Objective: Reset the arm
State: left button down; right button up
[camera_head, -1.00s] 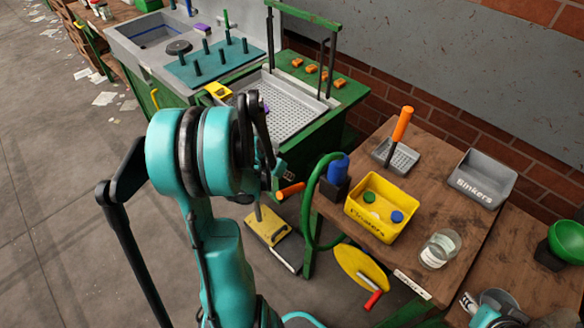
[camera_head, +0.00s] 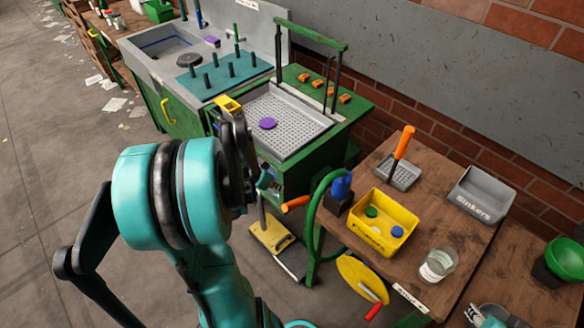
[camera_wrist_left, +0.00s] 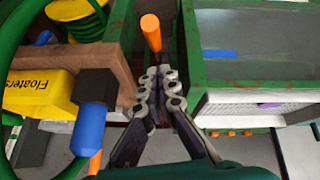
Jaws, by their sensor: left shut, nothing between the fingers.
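My left arm (camera_head: 215,200), teal with black joints, stands in the middle left of the head view. In that view, its gripper is mostly hidden behind the wrist, in front of the green sorting bench. The left wrist view shows the left gripper (camera_wrist_left: 160,85) with its grey linked fingers drawn together and nothing between them. An orange handle (camera_wrist_left: 151,32) shows just beyond the fingertips there. My right gripper cannot be made out.
A grey perforated tray (camera_head: 290,140) on the green bench holds a purple disc (camera_head: 267,124). To the right, a wooden table (camera_head: 440,215) bears a yellow Floaters bin (camera_head: 383,238), a grey Sinkers bin (camera_head: 482,195) and a glass jar (camera_head: 438,264). Floor at left is open.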

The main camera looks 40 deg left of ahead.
pick_arm(q)
jog(key=shift+d, duration=0.1)
jog(key=s+d+r, duration=0.1)
jog(key=d+r, duration=0.2)
jog(key=d, duration=0.5)
jog(key=d+r, duration=0.4)
jog(key=d, duration=0.4)
jog(key=s+d+r+m+y, duration=0.1)
jog(key=d+r, duration=0.2)
jog(key=d, duration=0.5)
jog(key=shift+s+d+r+t, duration=0.25)
jog(key=shift+s+r+t, duration=0.05)
jog(key=shift+r+t, duration=0.1)
